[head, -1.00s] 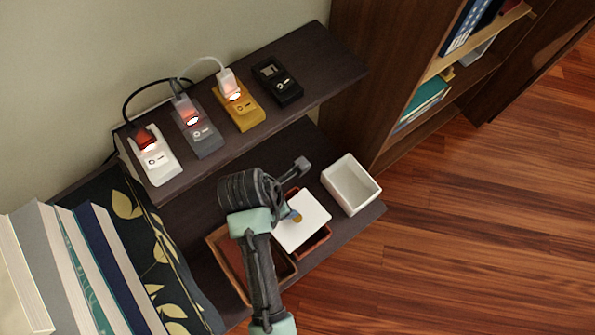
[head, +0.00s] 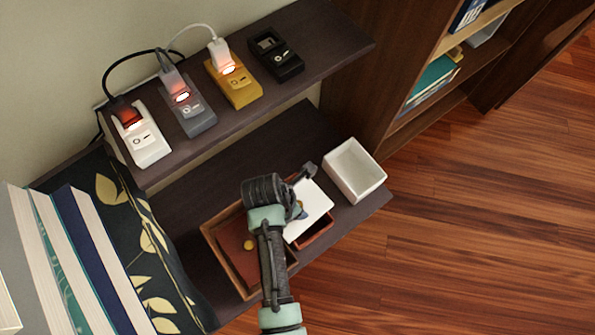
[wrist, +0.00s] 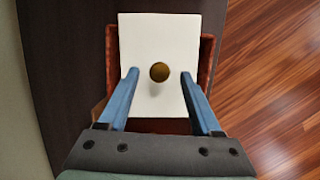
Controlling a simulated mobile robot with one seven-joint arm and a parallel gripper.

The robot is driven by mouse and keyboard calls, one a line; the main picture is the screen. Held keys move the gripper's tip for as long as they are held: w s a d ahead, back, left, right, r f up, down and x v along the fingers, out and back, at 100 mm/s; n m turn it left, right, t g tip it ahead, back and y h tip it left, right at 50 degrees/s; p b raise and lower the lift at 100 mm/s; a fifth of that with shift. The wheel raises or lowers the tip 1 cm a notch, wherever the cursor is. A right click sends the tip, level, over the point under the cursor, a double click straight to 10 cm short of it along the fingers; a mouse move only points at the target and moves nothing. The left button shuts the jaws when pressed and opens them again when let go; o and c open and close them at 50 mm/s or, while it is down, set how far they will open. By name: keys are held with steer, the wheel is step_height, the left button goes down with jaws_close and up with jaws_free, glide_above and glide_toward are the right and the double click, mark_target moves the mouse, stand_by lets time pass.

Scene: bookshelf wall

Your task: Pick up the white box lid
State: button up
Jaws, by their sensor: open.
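The white box lid (wrist: 159,40) is a flat white square with a round brass knob (wrist: 159,72) at its middle. It rests on a reddish-brown box (wrist: 207,62), covering most of it. In the head view the lid (head: 316,201) shows partly, with my arm hiding its left part. My gripper (wrist: 158,73) is open above the lid, its two blue fingers on either side of the knob and not touching it. In the head view my gripper (head: 299,211) is mostly hidden behind my wrist.
An open white box (head: 354,172) stands right of the lid. A brown box with a reddish lid (head: 236,247) sits to the left. The upper shelf (head: 318,50) holds several switch units above. Books (head: 75,262) and a leaf-patterned box (head: 150,255) stand at left.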

steer(key=shift+w+d+f, duration=0.15)
steer(key=shift+f, duration=0.55)
steer(key=shift+c, duration=0.3)
jaws_close()
steer(key=shift+r, duration=0.15)
